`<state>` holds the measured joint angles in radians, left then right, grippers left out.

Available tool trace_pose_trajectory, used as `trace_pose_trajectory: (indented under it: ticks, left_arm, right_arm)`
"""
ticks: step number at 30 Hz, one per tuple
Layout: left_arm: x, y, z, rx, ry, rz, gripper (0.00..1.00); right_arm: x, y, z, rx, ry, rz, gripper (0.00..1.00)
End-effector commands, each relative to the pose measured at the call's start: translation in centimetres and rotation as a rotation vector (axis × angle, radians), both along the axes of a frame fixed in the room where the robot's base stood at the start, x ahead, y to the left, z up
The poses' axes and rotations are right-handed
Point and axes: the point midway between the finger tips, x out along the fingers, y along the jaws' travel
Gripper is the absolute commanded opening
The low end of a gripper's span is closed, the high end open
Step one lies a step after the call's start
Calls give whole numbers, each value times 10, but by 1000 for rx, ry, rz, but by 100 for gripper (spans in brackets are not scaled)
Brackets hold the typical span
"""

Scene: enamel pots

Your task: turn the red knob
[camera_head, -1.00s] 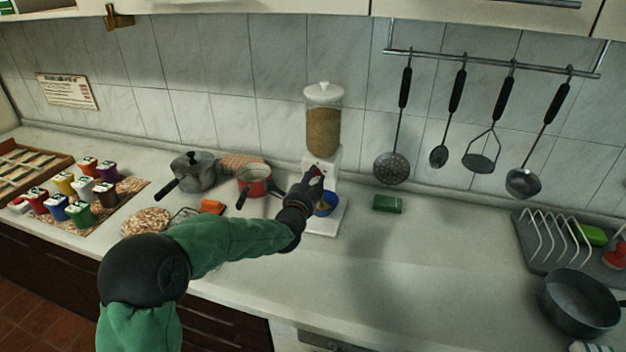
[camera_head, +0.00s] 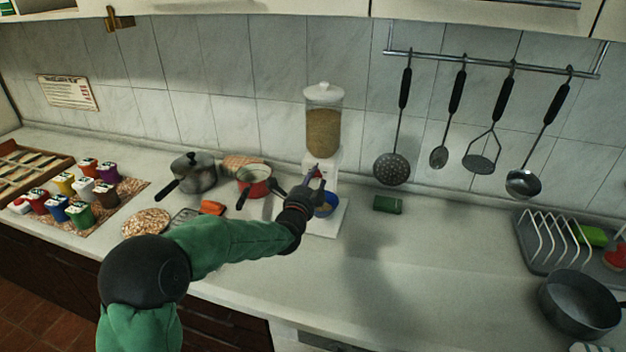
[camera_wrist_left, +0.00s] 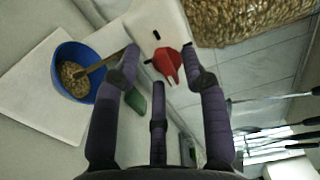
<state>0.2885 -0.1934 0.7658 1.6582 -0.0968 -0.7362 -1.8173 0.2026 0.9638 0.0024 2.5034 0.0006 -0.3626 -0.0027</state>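The red knob (camera_head: 317,171) is on the front of the white grain dispenser (camera_head: 324,125). In the left wrist view the knob (camera_wrist_left: 168,63) shows between my gripper's spread fingertips. My left gripper (camera_head: 312,177) reaches the dispenser front from the left. In the wrist view the left gripper (camera_wrist_left: 163,60) is open around the knob, with gaps visible beside it; any contact is unclear. A blue bowl (camera_wrist_left: 64,55) with brown grain stands on the dispenser's white base (camera_wrist_left: 30,95). A brown streak runs from the bowl toward the dispenser. My right gripper is out of view.
A red pot (camera_head: 254,180) and grey pot (camera_head: 193,172) stand left of the dispenser. A green block (camera_head: 388,204) lies to its right. Utensils hang from a wall rail (camera_head: 490,62). A dish rack (camera_head: 545,240) and dark pan (camera_head: 578,303) are at right. The counter's middle right is clear.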

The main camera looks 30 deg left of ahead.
Motion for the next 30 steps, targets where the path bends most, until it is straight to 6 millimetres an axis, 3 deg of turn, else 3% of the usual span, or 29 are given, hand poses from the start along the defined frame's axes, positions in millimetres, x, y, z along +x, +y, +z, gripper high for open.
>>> trace_pose_trajectory:
  ticks: [1,23,30]
  left_arm:
    - [0,-2,-8,-4,14,-4,42]
    - [-1,0,2,1,-3,0,42]
    - [-22,-5,3,1,-5,1,42]
  right_arm:
    - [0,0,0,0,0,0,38]
    - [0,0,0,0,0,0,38]
    - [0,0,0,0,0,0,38]
